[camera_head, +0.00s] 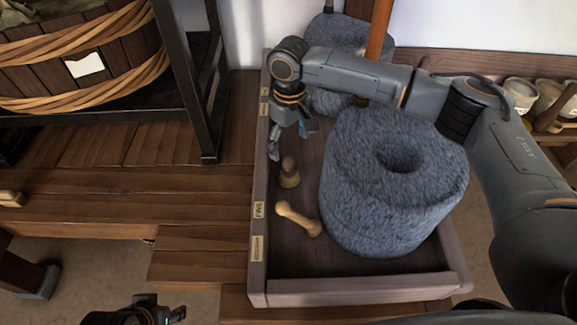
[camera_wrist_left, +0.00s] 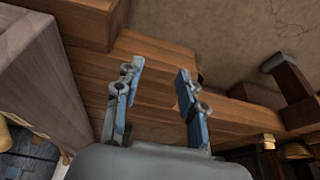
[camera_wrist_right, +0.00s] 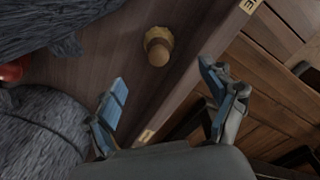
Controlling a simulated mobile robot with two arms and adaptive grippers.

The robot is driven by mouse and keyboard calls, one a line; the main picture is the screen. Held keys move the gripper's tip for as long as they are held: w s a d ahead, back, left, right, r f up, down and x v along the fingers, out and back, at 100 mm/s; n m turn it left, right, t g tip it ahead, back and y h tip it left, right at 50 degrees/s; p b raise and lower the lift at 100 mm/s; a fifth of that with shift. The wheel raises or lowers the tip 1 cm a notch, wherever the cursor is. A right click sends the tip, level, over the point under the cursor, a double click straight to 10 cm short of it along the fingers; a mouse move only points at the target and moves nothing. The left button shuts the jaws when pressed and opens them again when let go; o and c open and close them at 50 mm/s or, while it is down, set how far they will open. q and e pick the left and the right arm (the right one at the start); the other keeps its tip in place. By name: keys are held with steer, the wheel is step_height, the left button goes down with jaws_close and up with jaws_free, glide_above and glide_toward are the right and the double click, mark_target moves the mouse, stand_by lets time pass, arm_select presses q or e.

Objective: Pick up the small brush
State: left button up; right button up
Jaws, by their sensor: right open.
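The small brush (camera_head: 289,174) appears to be the short wooden piece standing upright on the tray floor, near the tray's left wall. In the right wrist view it shows from above as a round knob (camera_wrist_right: 158,48) with a paler frayed skirt. My right gripper (camera_head: 288,145) is over the tray just behind and above it. Its fingers (camera_wrist_right: 162,82) are open and empty, and the brush lies beyond the fingertips. My left gripper (camera_head: 165,312) is low at the front left, away from the tray. Its fingers (camera_wrist_left: 160,72) are open with nothing between them.
A wooden tray (camera_head: 350,290) with labels on its left wall holds a large grey quern stone (camera_head: 350,200) close right of the brush. A bone-shaped wooden piece (camera_head: 300,218) lies in front. A dark rack post (camera_head: 190,80) and hooped tub (camera_head: 80,55) stand left.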

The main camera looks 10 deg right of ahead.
mark_target(289, 170)
step_height(289, 170, down, 7)
steer(key=shift+r+b, duration=0.1)
steer(key=shift+b, duration=0.75)
steer(key=shift+f, duration=0.25)
steer(key=f, duration=0.1)
steer(key=f+b, duration=0.1)
steer(key=f, duration=0.1)
steer(key=f+b, duration=0.1)
steer(key=shift+w+f, duration=0.35)
steer(key=shift+w, duration=0.05)
steer(key=shift+f, duration=0.15)
arm_select(q)
steer(key=w+d+r+t+h, duration=0.1)
steer(key=w+d+r+t, duration=0.1)
steer(key=w+r+t, duration=0.3)
steer(key=w+d+r+t+h, duration=0.2)
steer(key=w+r+t, duration=0.4)
steer(key=w, duration=0.4)
steer(key=shift+d+m, duration=0.3)
steer(key=shift+d, duration=0.55)
arm_select(e)
steer(key=c, duration=1.3)
